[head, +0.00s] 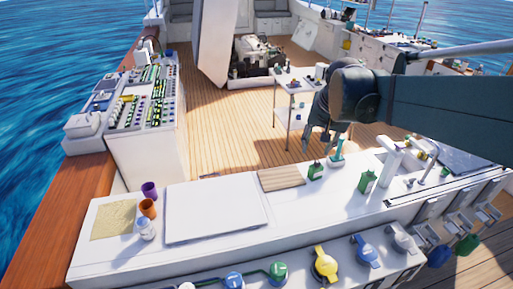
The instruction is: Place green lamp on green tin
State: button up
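My gripper (319,146) hangs pointing down at the end of my dark arm, over the far edge of the white counter. Its fingers look apart, with nothing clearly between them. A small green container (316,172), which may be the green tin, stands on the counter just below the gripper. A teal object (337,159) with a flat base and upright stem stands just to its right. A second green object (367,182) with a narrowed top stands farther right and may be the green lamp. They are too small to tell lamp from tin surely.
A wooden board (281,179) and a large white panel (216,211) lie left of the green things. Purple (149,190) and orange (148,208) cups and a white jar (146,229) stand farther left. A white tap (402,150) rises at right.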

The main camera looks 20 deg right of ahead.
jog(key=s+a+f+n+t, duration=0.1)
jog(key=s+a+f+n, duration=0.1)
jog(key=s+a, duration=0.5)
jog(key=s+a+f+n+t+y, duration=0.1)
jog(key=s+a+n, duration=0.3)
jog(key=s+a, duration=0.4)
jog(key=s+f+t, duration=0.1)
jog(key=s, duration=0.1)
jog(key=shift+s+f+n, duration=0.3)
jog(key=shift+f+n, duration=0.1)
jog(key=shift+a, duration=0.1)
notch_tip(320, 180, down, 6)
jog(key=b, duration=0.6)
jog(key=shift+f, duration=0.15)
dwell(0.5)
